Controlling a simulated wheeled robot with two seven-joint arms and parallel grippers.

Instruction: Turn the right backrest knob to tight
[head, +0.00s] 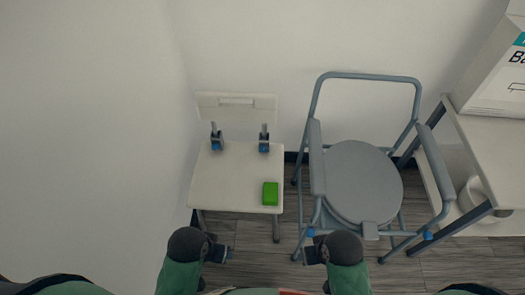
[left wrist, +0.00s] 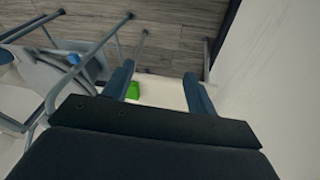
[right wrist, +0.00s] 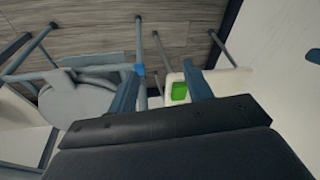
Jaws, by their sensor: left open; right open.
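A white chair seat (head: 235,180) with a low white backrest (head: 237,106) stands against the wall in the head view. Two small dark upright brackets with blue parts stand at the seat's back edge: the left backrest knob (head: 216,146) and the right backrest knob (head: 264,147). How far the right one is turned cannot be told. My left gripper (head: 217,250) is open and empty, in front of the seat at its left. My right gripper (head: 313,252) is open and empty, to the right of the seat's front. Both are apart from the knobs. Neither wrist view clearly shows the knobs.
A green block (head: 270,193) lies on the seat's front right; it also shows between the fingers in the right wrist view (right wrist: 179,92). A grey commode chair (head: 363,182) stands close on the right. A shelf (head: 490,150) with a box stands farther right. A wall is left.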

